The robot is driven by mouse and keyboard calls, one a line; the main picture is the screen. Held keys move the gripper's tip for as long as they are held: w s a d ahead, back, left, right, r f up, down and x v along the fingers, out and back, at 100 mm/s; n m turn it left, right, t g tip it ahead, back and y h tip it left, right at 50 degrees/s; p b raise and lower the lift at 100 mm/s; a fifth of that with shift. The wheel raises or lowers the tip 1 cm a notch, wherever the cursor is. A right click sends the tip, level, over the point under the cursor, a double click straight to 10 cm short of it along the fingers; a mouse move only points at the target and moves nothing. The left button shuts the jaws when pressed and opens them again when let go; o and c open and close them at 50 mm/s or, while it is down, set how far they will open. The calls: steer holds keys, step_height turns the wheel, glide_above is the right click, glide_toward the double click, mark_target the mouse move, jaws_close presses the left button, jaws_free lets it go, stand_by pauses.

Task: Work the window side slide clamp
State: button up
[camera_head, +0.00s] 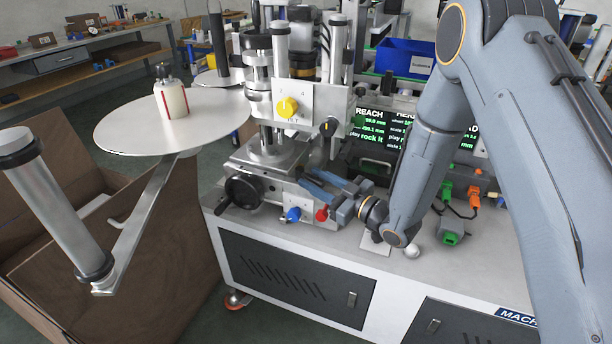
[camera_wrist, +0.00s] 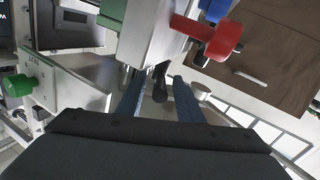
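My gripper (camera_head: 327,183) reaches in from the right at the lower part of the labeller (camera_head: 290,190), its two blue fingers apart. In the wrist view, my gripper (camera_wrist: 157,80) has a black lever-like handle (camera_wrist: 160,88) between its fingers, with gaps visible on both sides. I cannot tell for certain which part is the window side slide clamp. A red knob (camera_head: 321,214) and a blue knob (camera_head: 293,214) sit on the machine's front, just below my fingers. In the wrist view the red knob (camera_wrist: 222,40) and blue knob (camera_wrist: 214,9) are at upper right.
A black handwheel (camera_head: 244,191) is left of the knobs. A yellow knob (camera_head: 287,107) and a black knob (camera_head: 328,127) are above. A reel disc (camera_head: 130,128) and cardboard box (camera_head: 130,260) are at left. Green and orange connectors (camera_head: 473,196) lie right of my arm.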

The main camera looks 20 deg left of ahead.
mark_target(304, 174)
steer(key=shift+x, duration=1.65)
jaws_close()
